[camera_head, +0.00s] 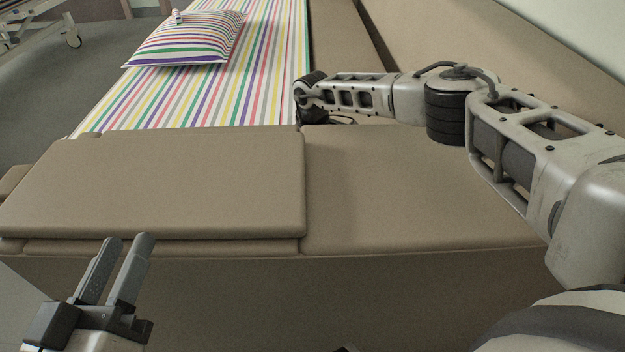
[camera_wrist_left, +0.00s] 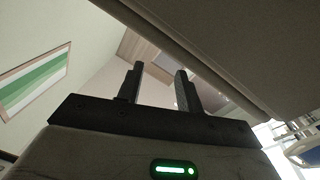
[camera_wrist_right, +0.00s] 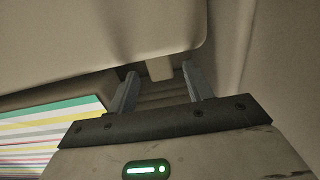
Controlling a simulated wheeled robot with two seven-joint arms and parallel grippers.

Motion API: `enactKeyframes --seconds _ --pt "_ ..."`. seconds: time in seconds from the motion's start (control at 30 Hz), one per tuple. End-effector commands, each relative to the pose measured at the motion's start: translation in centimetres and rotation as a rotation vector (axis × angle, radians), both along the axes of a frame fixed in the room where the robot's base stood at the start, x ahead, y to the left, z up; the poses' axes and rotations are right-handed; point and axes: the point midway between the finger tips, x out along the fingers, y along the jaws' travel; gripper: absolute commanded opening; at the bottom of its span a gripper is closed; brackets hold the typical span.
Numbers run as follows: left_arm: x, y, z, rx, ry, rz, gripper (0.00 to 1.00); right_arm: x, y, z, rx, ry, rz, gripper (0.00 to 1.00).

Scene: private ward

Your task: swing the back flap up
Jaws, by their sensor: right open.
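A tan padded panel (camera_head: 160,185), which looks like the flap, lies flat at the near end of the striped mattress (camera_head: 215,85). In the right wrist view a large tan panel (camera_wrist_right: 90,35) fills the top, with a short tab (camera_wrist_right: 160,68) hanging from its edge. My right gripper (camera_wrist_right: 160,73) is open, with its fingers either side of that tab; I cannot tell whether they touch it. In the head view its fingers are mostly hidden beyond the couch's near section. My left gripper (camera_head: 128,240) is open and empty, in front of the couch's near edge.
A long tan backrest (camera_head: 460,45) runs along the right. Open floor (camera_head: 50,100) lies left, with a wheeled bed frame (camera_head: 40,20) beyond.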

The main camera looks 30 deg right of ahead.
Motion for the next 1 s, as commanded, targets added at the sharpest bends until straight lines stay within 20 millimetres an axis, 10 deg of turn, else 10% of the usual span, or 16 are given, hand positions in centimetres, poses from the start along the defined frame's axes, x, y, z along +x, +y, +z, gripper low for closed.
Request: enactKeyframes --seconds 0.5,0.7,1.0 --pt "0.7 0.3 2.1 0.036 -0.178 0.021 0.36 0.0 0.0 -1.1 0.000 0.000 -0.001 0.51" --pt "0.7 0.3 2.1 0.036 -0.177 0.021 0.36 0.0 0.0 -1.1 0.000 0.000 -0.001 0.00" --pt "0.2 0.1 1.1 0.008 -0.060 0.008 0.36 -0.1 -0.1 -0.2 0.017 -0.007 -0.002 0.00"
